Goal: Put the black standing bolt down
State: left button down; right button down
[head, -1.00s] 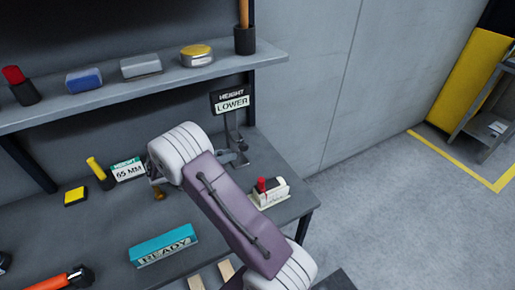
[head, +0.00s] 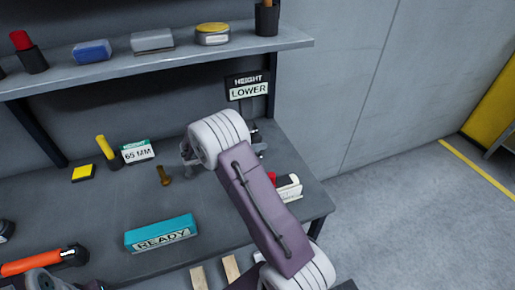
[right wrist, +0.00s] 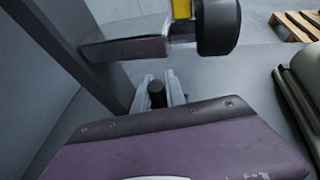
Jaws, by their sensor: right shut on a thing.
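My right gripper (right wrist: 160,97) shows in the right wrist view, its two grey fingers shut on a dark upright cylinder, the black bolt (right wrist: 157,93). The bolt's lower part is hidden behind the purple edge of my own arm. In the head view my right arm reaches over the bench, and its white wrist joint hides the bolt and most of the gripper. I cannot tell whether the bolt touches the bench. A small brass bolt (head: 164,176) stands apart on the bench, left of my wrist. My left gripper is not clearly seen.
The bench (head: 110,205) holds a HEIGHT LOWER sign (head: 248,88), a 65 MM card (head: 138,151), a yellow-handled piece (head: 107,150), a yellow block (head: 83,173), a teal READY block (head: 161,233) and a red-topped white box (head: 287,187). A shelf (head: 120,67) runs above.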

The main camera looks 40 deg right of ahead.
jog(key=shift+f, duration=0.15)
jog(key=c, duration=1.6)
grip_release()
jog(key=shift+c, duration=0.2)
jog(key=shift+a+r, duration=0.15)
jog(key=shift+r, duration=0.2)
jog(key=p+v, duration=0.1)
jog(key=v, duration=1)
jog(key=shift+a+r, duration=0.1)
jog(key=shift+a, duration=0.2)
